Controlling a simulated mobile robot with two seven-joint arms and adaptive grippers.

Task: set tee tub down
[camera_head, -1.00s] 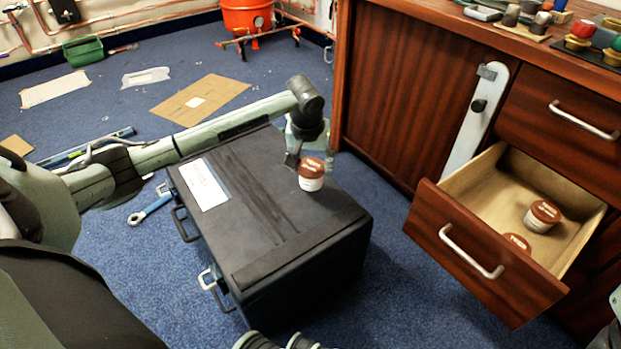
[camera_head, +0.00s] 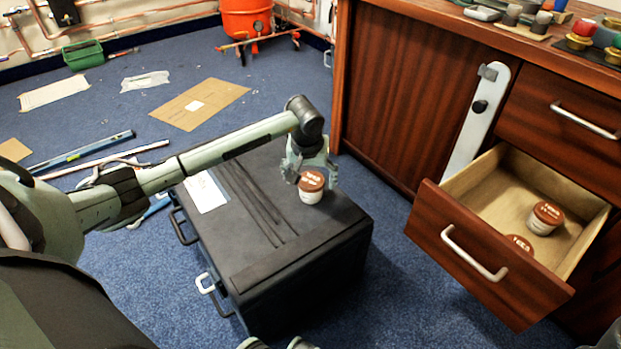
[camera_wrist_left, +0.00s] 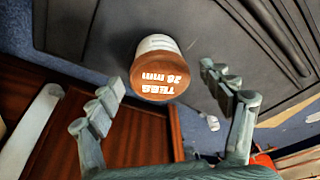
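The tee tub (camera_head: 311,188), white with a brown lid lettered "TEES", appears to stand upright on the black case (camera_head: 305,250). In the left wrist view the tub (camera_wrist_left: 158,72) shows between and just beyond my left fingertips, with space on both sides. My left gripper (camera_head: 308,172) is open; the wrist view shows its two fingers (camera_wrist_left: 165,85) spread wide and not touching the tub. Greenish-grey parts at the head view's bottom edge may be my right gripper, mostly cut off.
An open wooden drawer (camera_head: 480,262) to the right holds two similar tubs, one (camera_head: 544,218) in plain view and one (camera_head: 520,245) partly hidden by the drawer front. A spirit level (camera_head: 85,150) and cardboard (camera_head: 205,100) lie on the blue carpet. The case top around the tub is mostly clear.

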